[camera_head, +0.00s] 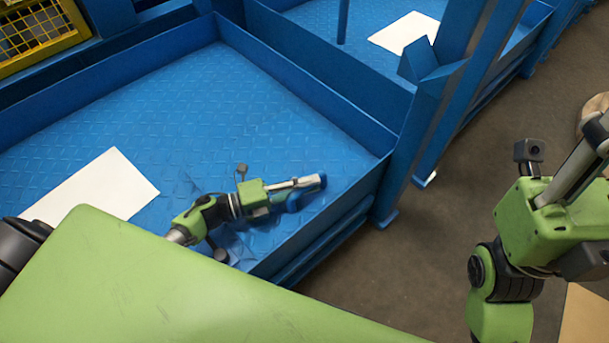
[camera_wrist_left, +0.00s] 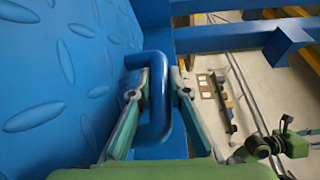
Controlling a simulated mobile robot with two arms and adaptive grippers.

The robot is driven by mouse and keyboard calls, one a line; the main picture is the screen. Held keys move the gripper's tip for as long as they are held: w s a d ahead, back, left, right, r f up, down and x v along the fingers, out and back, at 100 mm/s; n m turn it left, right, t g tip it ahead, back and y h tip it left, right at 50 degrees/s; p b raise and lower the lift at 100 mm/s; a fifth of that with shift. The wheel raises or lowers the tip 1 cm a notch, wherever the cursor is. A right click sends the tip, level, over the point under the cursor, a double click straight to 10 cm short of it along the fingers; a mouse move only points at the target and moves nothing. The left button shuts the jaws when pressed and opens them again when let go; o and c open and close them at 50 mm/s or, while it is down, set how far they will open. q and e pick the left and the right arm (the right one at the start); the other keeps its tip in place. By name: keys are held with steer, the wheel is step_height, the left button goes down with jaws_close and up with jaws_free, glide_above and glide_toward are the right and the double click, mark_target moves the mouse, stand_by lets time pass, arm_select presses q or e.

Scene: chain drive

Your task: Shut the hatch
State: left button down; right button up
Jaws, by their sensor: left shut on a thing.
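The hatch (camera_wrist_left: 60,85) is a blue panel with raised oval treads, filling the left of the left wrist view. Its blue loop handle (camera_wrist_left: 160,100) stands out from it. My left gripper (camera_wrist_left: 160,92) is shut on the handle, one finger inside the loop and one outside. In the head view my left gripper (camera_head: 310,184) is low over the blue treaded surface, near its right corner. How far the hatch stands open is not clear there. My right gripper (camera_head: 580,168) is at the right, away from the hatch; its fingertips are not clear.
A raised blue rim (camera_head: 300,80) borders the treaded platform. A white sheet (camera_head: 98,185) lies on it at left. A blue post (camera_head: 435,110) stands beyond the right corner. My green body panel covers the bottom left. Brown floor (camera_head: 420,240) is open at right.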

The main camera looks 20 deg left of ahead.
arm_select(q)
steer(key=shift+w+a+r, duration=0.15)
steer(key=shift+w, duration=0.1)
steer(key=c, duration=1.9)
jaws_free()
steer(key=v, duration=1.2)
steer(key=shift+s+f, duration=0.2)
steer(key=shift+f, duration=0.15)
steer(key=shift+f, duration=0.1)
